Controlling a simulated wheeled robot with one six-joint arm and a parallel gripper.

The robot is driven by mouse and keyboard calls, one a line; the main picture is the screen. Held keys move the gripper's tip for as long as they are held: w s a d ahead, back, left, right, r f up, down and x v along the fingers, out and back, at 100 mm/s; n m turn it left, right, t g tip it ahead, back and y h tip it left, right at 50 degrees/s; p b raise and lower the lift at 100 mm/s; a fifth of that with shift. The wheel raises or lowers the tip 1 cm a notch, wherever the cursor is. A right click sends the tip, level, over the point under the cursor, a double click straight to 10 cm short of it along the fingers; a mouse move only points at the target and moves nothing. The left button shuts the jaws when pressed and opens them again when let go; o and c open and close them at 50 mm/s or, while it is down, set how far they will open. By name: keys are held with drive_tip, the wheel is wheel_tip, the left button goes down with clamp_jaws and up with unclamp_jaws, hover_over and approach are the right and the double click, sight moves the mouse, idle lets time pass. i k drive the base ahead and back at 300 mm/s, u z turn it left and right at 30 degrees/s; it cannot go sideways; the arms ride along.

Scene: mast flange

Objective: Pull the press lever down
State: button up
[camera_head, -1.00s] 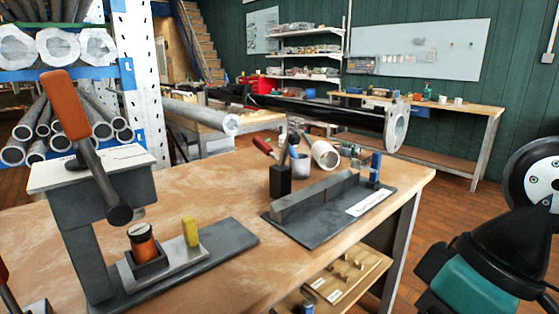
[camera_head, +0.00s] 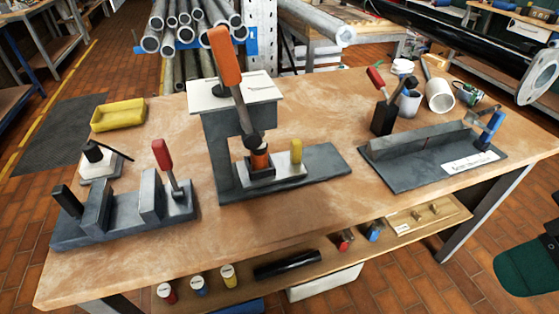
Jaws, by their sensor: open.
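The press (camera_head: 225,140) stands on the wooden bench, left of the middle of the view. Its lever (camera_head: 239,105) has an orange grip (camera_head: 224,57) at its upper end. The lever leans steeply, with its grip raised above the white top plate (camera_head: 232,92) and its dark lower end over an orange cylinder (camera_head: 260,160). That cylinder sits in a dark holder on the press base (camera_head: 325,163).
The bench (camera_head: 290,225) also holds a grey vice-like fixture (camera_head: 95,215) with a red-handled lever, a yellow tray (camera_head: 118,115), and a dark angled fixture (camera_head: 420,150) at right. Cups and tools stand behind that. The bench front is clear. A lower shelf (camera_head: 330,260) holds small parts.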

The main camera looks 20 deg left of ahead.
sight(219, 37)
drive_tip(key=u, duration=1)
drive_tip(key=i, duration=0.25)
drive_tip(key=u, duration=0.4)
